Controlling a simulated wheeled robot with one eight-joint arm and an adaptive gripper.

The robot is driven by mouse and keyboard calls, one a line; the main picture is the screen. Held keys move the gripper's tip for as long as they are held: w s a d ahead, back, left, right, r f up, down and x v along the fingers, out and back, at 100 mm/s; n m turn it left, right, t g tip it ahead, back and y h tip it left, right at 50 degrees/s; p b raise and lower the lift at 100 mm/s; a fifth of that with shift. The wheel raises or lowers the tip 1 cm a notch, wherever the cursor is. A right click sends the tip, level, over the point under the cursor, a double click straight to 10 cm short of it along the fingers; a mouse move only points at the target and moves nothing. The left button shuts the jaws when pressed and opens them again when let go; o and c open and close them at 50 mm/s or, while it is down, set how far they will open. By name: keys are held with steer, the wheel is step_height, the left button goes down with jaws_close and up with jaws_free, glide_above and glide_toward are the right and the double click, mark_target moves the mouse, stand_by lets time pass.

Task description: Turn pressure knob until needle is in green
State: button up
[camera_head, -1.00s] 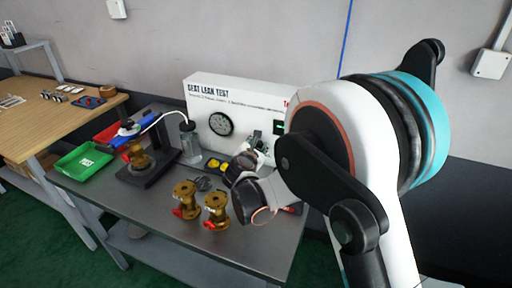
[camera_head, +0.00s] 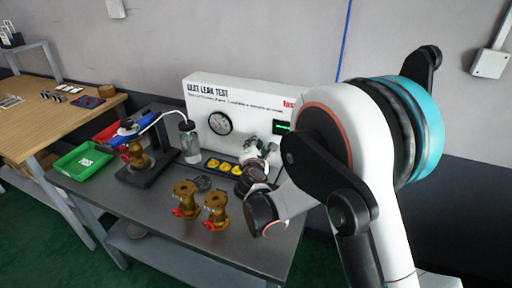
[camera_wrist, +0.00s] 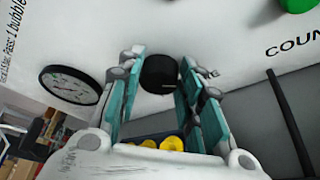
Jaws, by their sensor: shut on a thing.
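The pressure knob (camera_wrist: 159,74) is a black round knob on the white test panel, seen in the wrist view between my fingertips. My gripper (camera_wrist: 155,85) is shut on it, with a teal-padded finger on each side. In the head view my gripper (camera_head: 258,150) is at the panel front, and the knob is hidden there. The round gauge (camera_head: 220,123) is on the panel to the left of my gripper. It also shows at the left of the wrist view (camera_wrist: 70,85). Its needle is too small to read surely against the green.
Yellow round parts (camera_head: 224,166) sit in a dark tray below the panel. Two brass valves (camera_head: 186,199) stand on the grey bench. A clear bottle (camera_head: 190,143), a brass valve on a stand (camera_head: 139,158) and a green tray (camera_head: 84,160) are further left.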

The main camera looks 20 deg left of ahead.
steer(key=shift+f+m, duration=0.1)
steer(key=shift+m, duration=0.3)
stand_by(0.3)
steer(key=o, duration=1.1)
steer(key=shift+c, duration=0.2)
steer(key=shift+s, duration=0.15)
steer(key=v, duration=1.1)
steer(key=shift+s+d, duration=0.3)
steer(key=shift+s, duration=0.05)
